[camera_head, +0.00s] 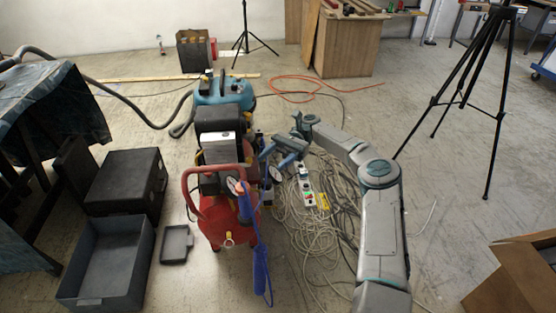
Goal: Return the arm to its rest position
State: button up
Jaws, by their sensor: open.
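My arm (380,215) comes up from the lower right, bends at a grey-teal elbow joint and reaches left over the cable pile. My gripper (269,163) is at its end, just right of the red air compressor (228,215). Its two fingers point left and downward and are spread apart. I see nothing between them. From this angle I cannot tell whether the fingers touch the compressor or its gauge.
Tangled cables and a power strip (308,190) lie under my arm. A blue vacuum (222,92) stands behind the compressor. A black tripod (470,85) stands right, a cardboard box (515,275) lower right. An open grey case (105,265) lies left. Floor between arm and tripod is mostly clear.

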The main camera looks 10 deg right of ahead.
jog(key=s+a+r+n+t+h+p, duration=0.45)
jog(key=s+a+r+h+p, duration=0.55)
jog(key=r, duration=0.4)
jog(key=s+d+r+n+t+h+p, duration=0.2)
jog(key=s+d+r+n+t+p, duration=0.2)
jog(key=s+d+r+t+p, duration=0.7)
jog(key=shift+s+d+r+h+p, duration=0.3)
jog(key=shift+s+d+r+p, duration=0.8)
jog(key=shift+s+d+r, duration=2.55)
jog(key=shift+s+a+r, duration=0.15)
jog(key=shift+s+a, duration=0.45)
jog(key=shift+s, duration=0.3)
